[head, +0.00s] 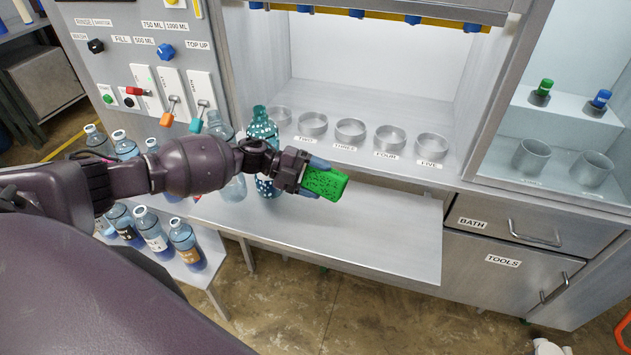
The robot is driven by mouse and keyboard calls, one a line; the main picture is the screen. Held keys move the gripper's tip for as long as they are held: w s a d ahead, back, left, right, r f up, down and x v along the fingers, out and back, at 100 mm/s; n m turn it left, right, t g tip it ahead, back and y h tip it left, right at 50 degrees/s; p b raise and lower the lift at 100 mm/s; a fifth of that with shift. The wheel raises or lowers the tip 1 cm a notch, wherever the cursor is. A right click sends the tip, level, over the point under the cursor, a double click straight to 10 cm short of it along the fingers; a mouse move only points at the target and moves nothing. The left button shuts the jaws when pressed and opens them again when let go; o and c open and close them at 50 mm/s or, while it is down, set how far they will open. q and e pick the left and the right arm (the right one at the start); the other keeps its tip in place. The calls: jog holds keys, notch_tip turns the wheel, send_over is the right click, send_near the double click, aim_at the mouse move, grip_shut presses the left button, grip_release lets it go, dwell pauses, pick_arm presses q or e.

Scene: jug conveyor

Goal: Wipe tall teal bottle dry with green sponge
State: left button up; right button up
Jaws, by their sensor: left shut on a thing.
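My left gripper (309,175) is shut on the green sponge (328,187) and holds it above the grey shelf, to the right of the tall teal bottle. The tall teal bottle (263,130) stands upright at the back left of the shelf, with pale spots that look like water drops over its surface. My left wrist and gripper pass in front of its lower part and hide some of it. The sponge appears apart from the bottle in this view. My right gripper is not in view.
Clear bottles (225,128) stand just left of the teal one. Several labelled blue bottles (185,245) stand on the lower left bench. A row of round holders (350,130) lines the bay behind. The shelf's right part (400,225) is bare. Drawers (515,225) are at right.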

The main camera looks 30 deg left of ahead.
pick_arm(q)
jog(key=shift+r, duration=0.4)
jog(key=shift+s+f+b, duration=0.15)
jog(key=shift+f+b, duration=0.6)
jog(key=shift+f, duration=0.75)
jog(key=shift+s+a+f+b, duration=0.15)
jog(key=shift+f+b, duration=0.35)
jog(key=shift+f, duration=0.35)
jog(key=shift+s+d+f+b, duration=0.1)
jog(key=shift+f+b, duration=0.35)
jog(key=shift+f, duration=0.35)
jog(key=shift+s+a+f+b, duration=0.15)
jog(key=shift+f+b, duration=0.6)
jog(key=shift+f, duration=0.7)
jog(key=shift+r, duration=0.1)
jog(key=shift+s+d+r+p, duration=0.15)
jog(key=shift+d+p, duration=0.3)
jog(key=shift+d, duration=0.4)
jog(key=shift+s+d+p, duration=0.2)
jog(key=shift+d+p, duration=0.15)
jog(key=shift+d, duration=0.45)
jog(key=shift+s+d+p, duration=0.15)
jog(key=shift+d+p, duration=0.15)
jog(key=shift+d, duration=0.5)
jog(key=shift+s+d, duration=0.15)
jog(key=shift+d, duration=0.35)
